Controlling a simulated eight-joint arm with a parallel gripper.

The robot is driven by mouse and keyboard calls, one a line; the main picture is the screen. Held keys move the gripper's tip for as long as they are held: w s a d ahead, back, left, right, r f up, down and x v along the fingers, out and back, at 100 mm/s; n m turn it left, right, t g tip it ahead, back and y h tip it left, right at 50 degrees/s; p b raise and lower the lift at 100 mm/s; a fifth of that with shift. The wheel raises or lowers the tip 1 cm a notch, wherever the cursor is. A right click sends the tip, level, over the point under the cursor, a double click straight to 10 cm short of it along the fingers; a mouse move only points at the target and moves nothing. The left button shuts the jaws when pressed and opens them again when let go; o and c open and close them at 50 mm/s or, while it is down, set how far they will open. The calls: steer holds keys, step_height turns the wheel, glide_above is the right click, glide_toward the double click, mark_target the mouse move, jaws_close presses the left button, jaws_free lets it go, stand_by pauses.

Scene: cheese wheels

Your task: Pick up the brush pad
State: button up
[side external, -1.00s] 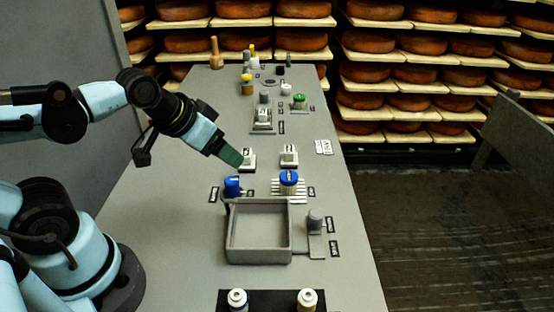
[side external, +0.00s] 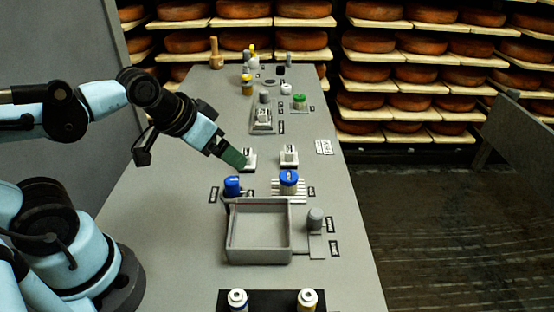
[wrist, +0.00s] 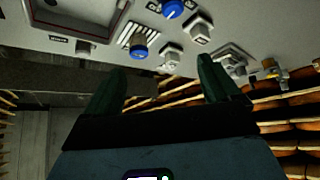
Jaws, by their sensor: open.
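I cannot tell for certain which piece is the brush pad. Two small pale blocks on flat bases stand mid-table: a left block (side external: 250,158), also in the wrist view (wrist: 198,28), and a right block (side external: 289,155), also in the wrist view (wrist: 170,57). Nearer are a blue-topped piece (side external: 232,185) and a blue-capped piece (side external: 289,179) on a white slatted rack. My gripper (side external: 236,158) points down to the right, its green fingertips just beside the left block. In the wrist view my gripper (wrist: 163,66) has its fingers wide apart with nothing between them.
A grey open tray (side external: 228,235) is at the front, a grey cylinder (side external: 315,218) right of it. A black strip with two bottles (side external: 307,299) lies at the near edge. Several small pieces stand farther back. Cheese shelves (side external: 410,85) line the back. The table's left side is bare.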

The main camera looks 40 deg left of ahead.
steer(key=w+r+m+g, duration=0.1)
steer(key=w+r+m, duration=0.15)
steer(key=w, duration=0.25)
steer(key=m+g, duration=0.6)
steer(key=m, duration=0.1)
glide_above(289, 148)
step_height(289, 148, down, 4)
steer(key=shift+n, duration=0.25)
step_height(289, 148, down, 11)
steer(key=shift+f, duration=0.2)
steer(key=c, duration=1.2)
steer(key=shift+o, duration=0.2)
steer(key=shift+r, duration=0.2)
